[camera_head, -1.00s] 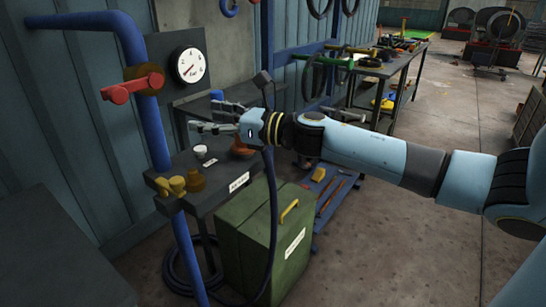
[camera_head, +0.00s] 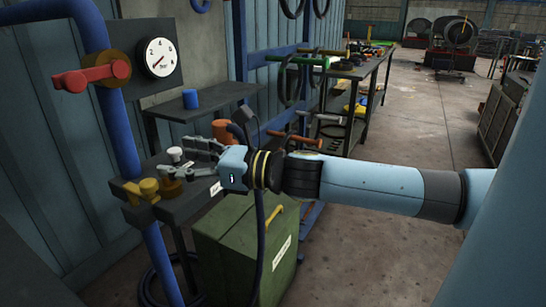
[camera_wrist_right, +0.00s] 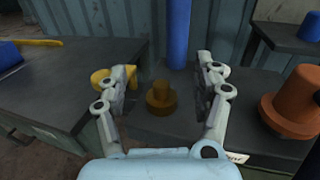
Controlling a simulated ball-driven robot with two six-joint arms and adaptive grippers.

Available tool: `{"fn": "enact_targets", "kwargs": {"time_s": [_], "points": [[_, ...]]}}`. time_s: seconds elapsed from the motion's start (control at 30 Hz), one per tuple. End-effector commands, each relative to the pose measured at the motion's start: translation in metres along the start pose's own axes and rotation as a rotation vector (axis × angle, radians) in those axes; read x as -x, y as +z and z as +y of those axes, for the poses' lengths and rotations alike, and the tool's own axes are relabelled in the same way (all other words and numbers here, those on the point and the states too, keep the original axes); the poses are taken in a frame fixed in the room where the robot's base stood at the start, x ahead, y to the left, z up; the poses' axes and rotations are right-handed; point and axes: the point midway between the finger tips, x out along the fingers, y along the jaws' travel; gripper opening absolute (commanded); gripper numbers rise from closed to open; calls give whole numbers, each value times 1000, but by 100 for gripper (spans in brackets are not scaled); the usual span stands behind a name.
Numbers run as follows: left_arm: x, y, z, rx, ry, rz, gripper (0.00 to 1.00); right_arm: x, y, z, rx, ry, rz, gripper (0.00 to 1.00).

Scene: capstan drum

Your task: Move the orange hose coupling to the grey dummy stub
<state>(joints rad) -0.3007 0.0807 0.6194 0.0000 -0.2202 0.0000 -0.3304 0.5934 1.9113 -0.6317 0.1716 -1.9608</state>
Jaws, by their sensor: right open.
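The orange hose coupling (camera_head: 237,131) stands upright on the dark bench, partly hidden behind my right gripper in the head view. It shows clearly at the right edge of the right wrist view (camera_wrist_right: 293,100), outside the fingers. A pale knob-like stub (camera_head: 175,153) stands on the bench near the fingertips; I take it for the grey dummy stub, and I cannot pick it out in the wrist view. My right gripper (camera_head: 178,157) is open and empty above the bench. Between its fingers in the wrist view, a brass fitting (camera_wrist_right: 161,98) stands beyond. My left gripper is out of view.
A yellow valve (camera_head: 142,190) and a blue pipe (camera_head: 112,125) with a red handle (camera_head: 92,75) border the bench's left. A pressure gauge (camera_head: 160,57) is behind. A blue cylinder (camera_head: 190,98) stands on a shelf. A green box (camera_head: 245,245) sits below.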

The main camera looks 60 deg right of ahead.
Motion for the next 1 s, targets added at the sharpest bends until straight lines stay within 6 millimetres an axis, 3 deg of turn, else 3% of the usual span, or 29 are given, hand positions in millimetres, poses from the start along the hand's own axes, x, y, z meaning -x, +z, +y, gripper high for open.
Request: {"fn": "enact_targets", "kwargs": {"time_s": [0.17, 0.37, 0.5, 0.6, 1.0], "points": [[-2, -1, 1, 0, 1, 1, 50, 11, 1, -2, 1, 0, 2, 67], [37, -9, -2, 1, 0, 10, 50, 41, 9, -3, -4, 0, 7, 67], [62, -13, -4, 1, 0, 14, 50, 71, 9, -4, -3, -5, 6, 67], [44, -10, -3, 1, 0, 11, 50, 71, -23, -13, -87, -41, 36, 67], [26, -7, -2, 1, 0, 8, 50, 89, -107, -40, -409, -187, 139, 67]]}}
